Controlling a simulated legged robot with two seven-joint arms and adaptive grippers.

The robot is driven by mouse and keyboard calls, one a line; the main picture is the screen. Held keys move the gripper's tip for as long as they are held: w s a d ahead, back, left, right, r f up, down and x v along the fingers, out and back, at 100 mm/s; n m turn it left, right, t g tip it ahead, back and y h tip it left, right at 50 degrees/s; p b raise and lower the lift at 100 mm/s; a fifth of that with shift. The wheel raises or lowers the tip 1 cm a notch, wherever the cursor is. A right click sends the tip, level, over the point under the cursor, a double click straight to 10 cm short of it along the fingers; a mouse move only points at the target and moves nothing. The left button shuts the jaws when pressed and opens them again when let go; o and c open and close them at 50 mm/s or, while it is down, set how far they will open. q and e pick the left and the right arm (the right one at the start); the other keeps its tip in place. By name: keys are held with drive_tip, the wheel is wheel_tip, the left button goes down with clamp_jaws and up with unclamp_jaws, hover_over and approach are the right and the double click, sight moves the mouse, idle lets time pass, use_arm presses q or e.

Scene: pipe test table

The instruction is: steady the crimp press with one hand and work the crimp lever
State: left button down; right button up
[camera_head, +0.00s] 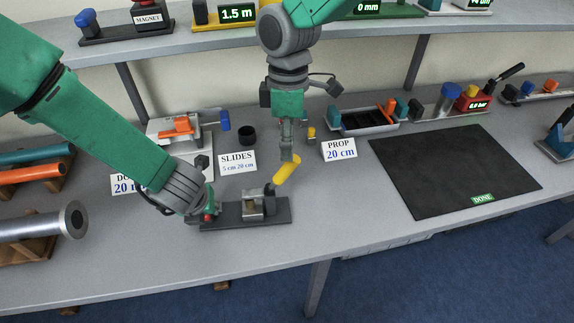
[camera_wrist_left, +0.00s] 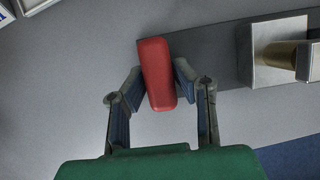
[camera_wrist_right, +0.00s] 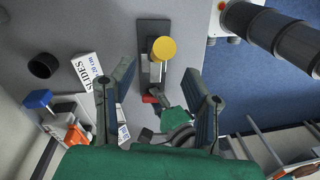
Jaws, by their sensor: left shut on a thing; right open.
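The crimp press (camera_head: 278,215) is a dark base plate with a metal block (camera_head: 252,206) and a yellow-gripped crimp lever (camera_head: 287,169) tilted up to the right. A red handle (camera_wrist_left: 158,75) stands at the plate's left end. My left gripper (camera_head: 208,213) is shut on this red handle; in the left wrist view its fingers press both sides. My right gripper (camera_head: 288,153) is open, pointing down at the lever's upper end. In the right wrist view the lever's round yellow end (camera_wrist_right: 163,49) lies ahead of the spread fingers; I see no clear contact.
Label cards for SLIDES (camera_head: 238,162) and PROP (camera_head: 339,149) stand behind the press. A black cup (camera_head: 246,135) is behind them. A black mat (camera_head: 455,172) lies to the right. The table in front of the press is clear. A shelf runs above the back.

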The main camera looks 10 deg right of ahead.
sight(287, 167)
drive_tip(key=f, duration=0.6)
drive_tip(key=shift+s+f, duration=0.3)
clamp_jaws()
